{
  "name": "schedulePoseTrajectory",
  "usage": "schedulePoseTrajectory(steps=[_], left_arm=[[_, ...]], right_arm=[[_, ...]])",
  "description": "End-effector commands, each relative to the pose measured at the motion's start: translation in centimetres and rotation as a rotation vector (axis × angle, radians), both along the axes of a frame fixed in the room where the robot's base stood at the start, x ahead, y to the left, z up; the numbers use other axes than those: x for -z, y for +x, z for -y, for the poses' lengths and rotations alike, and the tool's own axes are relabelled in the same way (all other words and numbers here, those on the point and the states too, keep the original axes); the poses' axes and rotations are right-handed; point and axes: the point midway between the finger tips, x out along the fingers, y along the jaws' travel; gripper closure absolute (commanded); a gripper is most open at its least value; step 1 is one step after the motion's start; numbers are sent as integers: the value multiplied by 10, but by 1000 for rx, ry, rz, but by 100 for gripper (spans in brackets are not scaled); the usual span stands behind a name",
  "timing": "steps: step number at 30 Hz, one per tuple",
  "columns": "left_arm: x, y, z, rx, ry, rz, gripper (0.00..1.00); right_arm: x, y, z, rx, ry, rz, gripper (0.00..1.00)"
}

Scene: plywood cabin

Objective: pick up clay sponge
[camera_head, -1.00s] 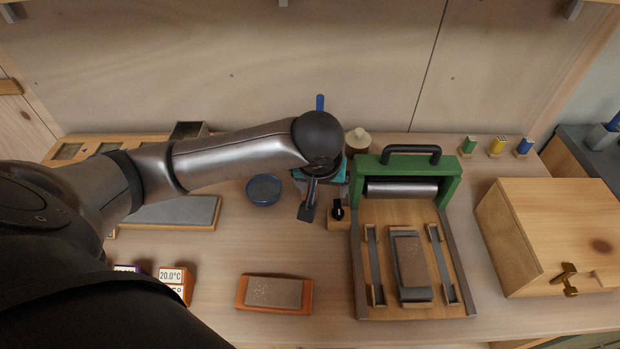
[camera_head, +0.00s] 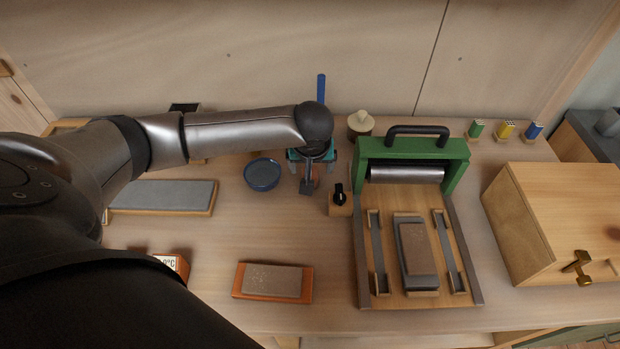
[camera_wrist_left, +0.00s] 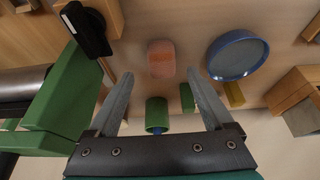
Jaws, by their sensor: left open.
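The clay sponge (camera_wrist_left: 161,58), a small pinkish-orange rounded block, lies on the bench in the left wrist view. It is just beyond the fingertips and in line with the gap between them. My left gripper (camera_wrist_left: 160,80) is open and empty, pointing down at the bench. In the head view the left gripper (camera_head: 309,184) is between the blue bowl and the green press, and it hides most of the sponge. I cannot tell the exact height of the fingertips above the bench. My right gripper is not in view.
The blue bowl (camera_head: 262,174) is close on the left, and a small wooden block with a black knob (camera_head: 340,203) is close on the right. The green press (camera_head: 411,150) stands further right. A green cylinder (camera_wrist_left: 157,113) is behind the sponge. The front bench is clear around a brown-topped block (camera_head: 273,281).

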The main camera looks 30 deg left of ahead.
Motion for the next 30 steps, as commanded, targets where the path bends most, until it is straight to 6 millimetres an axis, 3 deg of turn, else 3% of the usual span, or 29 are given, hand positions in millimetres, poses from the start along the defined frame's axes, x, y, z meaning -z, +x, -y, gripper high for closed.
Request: schedulePoseTrajectory(steps=[9, 18, 30], left_arm=[[41, 13, -12, 1, 0, -2, 15], [43, 14, -12, 1, 0, -1, 16], [43, 14, -12, 1, 0, -1, 61]], right_arm=[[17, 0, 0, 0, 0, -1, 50], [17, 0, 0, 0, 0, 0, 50], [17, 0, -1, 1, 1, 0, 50]])
